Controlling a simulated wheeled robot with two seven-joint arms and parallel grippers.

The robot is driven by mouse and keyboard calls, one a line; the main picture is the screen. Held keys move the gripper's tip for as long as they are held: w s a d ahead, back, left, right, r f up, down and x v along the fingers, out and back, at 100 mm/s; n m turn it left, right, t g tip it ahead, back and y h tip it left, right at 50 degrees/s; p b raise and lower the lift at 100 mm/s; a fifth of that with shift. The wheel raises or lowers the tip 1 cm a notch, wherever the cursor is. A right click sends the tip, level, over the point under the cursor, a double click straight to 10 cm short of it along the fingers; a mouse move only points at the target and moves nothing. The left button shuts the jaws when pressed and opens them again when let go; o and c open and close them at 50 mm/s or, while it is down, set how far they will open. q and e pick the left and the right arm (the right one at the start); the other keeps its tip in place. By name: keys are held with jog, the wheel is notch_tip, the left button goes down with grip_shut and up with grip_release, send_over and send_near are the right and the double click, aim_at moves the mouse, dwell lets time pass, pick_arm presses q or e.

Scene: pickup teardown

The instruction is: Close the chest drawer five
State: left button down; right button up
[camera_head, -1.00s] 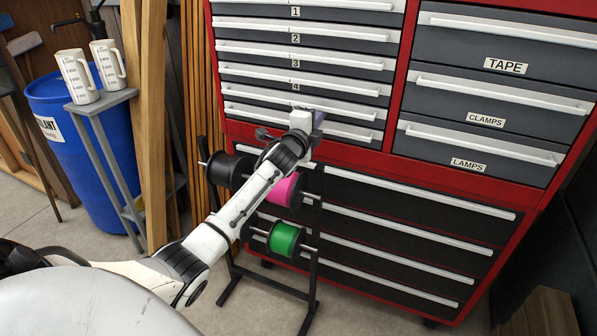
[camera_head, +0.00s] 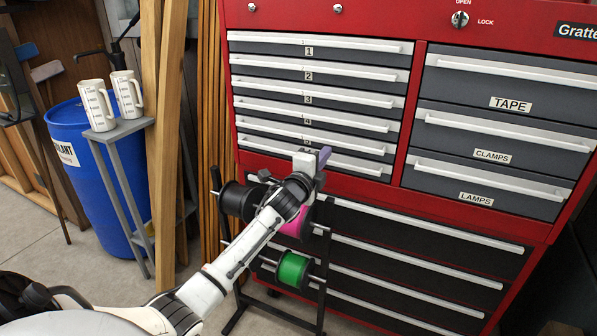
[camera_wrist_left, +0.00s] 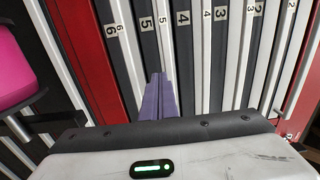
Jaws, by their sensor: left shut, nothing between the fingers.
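Drawer five (camera_head: 350,146) is a grey drawer with a pale full-width handle, low in the left bank of the red chest. Its front looks flush or nearly flush with the drawers above; a small gap cannot be told. My left gripper (camera_head: 323,157) has purple fingers and is at the fronts of the lowest drawers, covering part of them. In the left wrist view the fingers (camera_wrist_left: 158,98) are shut and empty, pointing at drawer five (camera_wrist_left: 149,48) beside its "5" labels. Whether they touch it cannot be told. My right gripper is not in view.
The red chest (camera_head: 395,150) also has drawers marked TAPE, CLAMPS and LAMPS, and wide black drawers below. A spool rack with a green spool (camera_head: 293,268) stands under my left arm. A blue barrel (camera_head: 85,170) and wooden boards (camera_head: 168,140) stand left.

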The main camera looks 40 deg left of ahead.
pick_arm(q)
jog(key=v, duration=0.9)
jog(key=shift+f, duration=0.15)
jog(key=shift+d, duration=0.1)
jog(key=s+d+f+n+g+h, duration=0.1)
jog(key=s+d+f, duration=0.15)
jog(key=f, duration=0.35)
jog(key=s+d+f+n+g+h, duration=0.1)
jog(key=s+d+f, duration=0.1)
jog(key=d+f, duration=0.35)
jog(key=s+d+f+n+g+h, duration=0.2)
jog(key=s+d+f+n, duration=0.3)
jog(key=s+d+f, duration=0.5)
jog(key=s+d+f+n+g+h, duration=0.3)
jog(key=s+d+f, duration=0.7)
jog(key=s, duration=0.6)
jog(key=f+n+g, duration=0.1)
jog(key=n, duration=0.1)
jog(key=shift+s+f+n+g+h, duration=0.15)
jog(key=shift+s+n+g+h, duration=0.15)
